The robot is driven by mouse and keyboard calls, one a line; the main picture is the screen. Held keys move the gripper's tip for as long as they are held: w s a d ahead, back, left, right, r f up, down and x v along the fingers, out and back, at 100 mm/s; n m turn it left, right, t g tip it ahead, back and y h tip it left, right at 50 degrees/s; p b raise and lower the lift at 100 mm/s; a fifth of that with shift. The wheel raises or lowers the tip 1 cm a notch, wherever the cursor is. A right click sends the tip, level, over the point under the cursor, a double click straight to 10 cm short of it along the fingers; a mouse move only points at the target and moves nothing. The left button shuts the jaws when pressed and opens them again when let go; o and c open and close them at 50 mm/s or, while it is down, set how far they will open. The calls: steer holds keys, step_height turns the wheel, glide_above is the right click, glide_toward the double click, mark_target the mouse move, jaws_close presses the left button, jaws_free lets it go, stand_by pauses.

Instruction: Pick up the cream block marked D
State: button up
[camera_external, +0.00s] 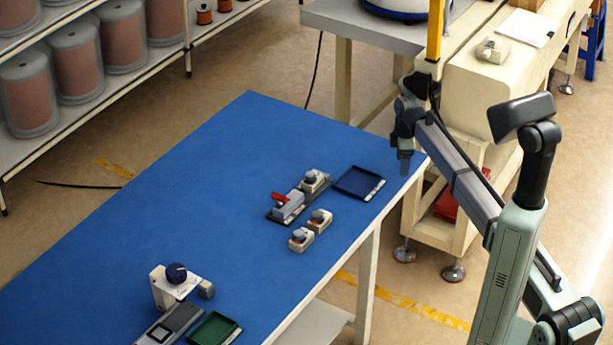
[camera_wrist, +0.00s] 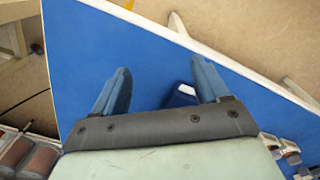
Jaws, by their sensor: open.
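Cream blocks with dark knobs stand on the blue table: one (camera_external: 319,220) and another (camera_external: 301,239) side by side, and a third (camera_external: 314,181) by the red-handled fixture. Their letters are too small to read, so I cannot tell which is marked D. In the wrist view, small cream-and-grey parts (camera_wrist: 289,147) show at the lower right, partly cut off. My gripper (camera_external: 404,168) hangs above the table's right corner, right of the blocks and apart from them. In the wrist view, its two fingers (camera_wrist: 160,80) are spread with nothing held between them.
A dark blue tray (camera_external: 358,184) lies between the blocks and my gripper. A grey fixture with a red handle (camera_external: 289,205) stands left of the blocks. A cream device with a blue knob (camera_external: 175,287) and a green tray (camera_external: 214,330) are nearer the front. The table's middle is clear.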

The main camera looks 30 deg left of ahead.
steer(key=s+a+r+n, duration=0.3)
steer(key=s+a, duration=0.2)
steer(key=a, duration=0.2)
steer(key=s+a+r+n, duration=0.3)
steer(key=s+a+r, duration=0.1)
steer(key=s+a, duration=0.15)
step_height(320, 180, up, 5)
steer(key=n, duration=0.5)
glide_above(313, 172)
steer(key=a, duration=0.1)
steer(key=f, duration=0.8)
steer(key=shift+s+f, duration=0.2)
steer(key=shift+f, duration=0.1)
steer(key=shift+w+d+f, duration=0.15)
steer(key=shift+d+f, duration=0.05)
steer(key=shift+f, duration=1.1)
steer(key=shift+w+d+f, duration=0.1)
steer(key=shift+d+f, duration=0.1)
steer(key=shift+f, duration=1.1)
steer(key=c, duration=1.3)
steer(key=shift+o, duration=0.2)
steer(key=shift+r, duration=0.15)
